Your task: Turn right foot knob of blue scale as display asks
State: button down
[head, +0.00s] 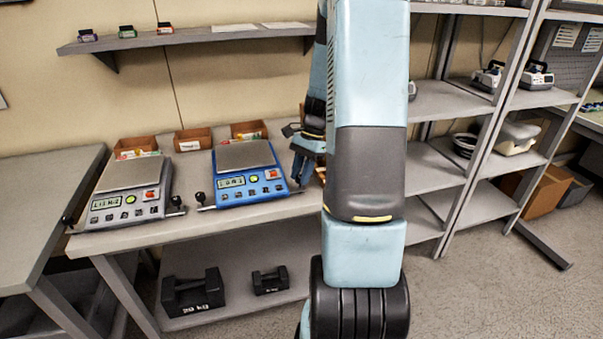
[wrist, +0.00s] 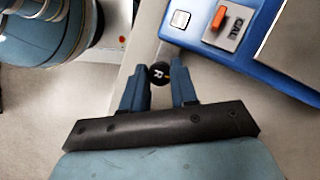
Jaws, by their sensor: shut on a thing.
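The blue scale (head: 249,177) stands on the bench, with a grey weighing plate, a display (head: 231,182) and an orange button. The display characters are too small to read surely. Its left foot knob (head: 200,197) is black, on a short stalk. In the wrist view, the right foot knob (wrist: 159,73), black and marked R, sits between the fingertips of my gripper (wrist: 158,80). My gripper is shut on it. In the head view my gripper (head: 303,172) is at the scale's right side, and the right knob is hidden there. The scale's blue corner (wrist: 190,38) shows in the wrist view.
A grey scale (head: 128,188) with its own knobs stands left of the blue one. Small boxes (head: 193,139) stand behind both. Black weights (head: 192,292) lie on the lower shelf. Shelving (head: 440,99) stands to the right.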

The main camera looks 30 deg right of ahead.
jog(key=n, duration=0.2)
jog(key=n+g, duration=0.1)
jog(key=shift+w+n+h, duration=0.2)
jog(key=shift+n+h, duration=0.2)
jog(key=shift+a+n+g+h, duration=0.1)
jog(key=shift+n+g+h, duration=0.5)
jog(key=shift+n, duration=1.3)
jog(key=c, duration=0.9)
grip_release()
jog(key=shift+o, duration=0.2)
jog(key=v, duration=1.3)
jog(key=shift+w+r, duration=0.25)
jog(key=shift+w, duration=0.05)
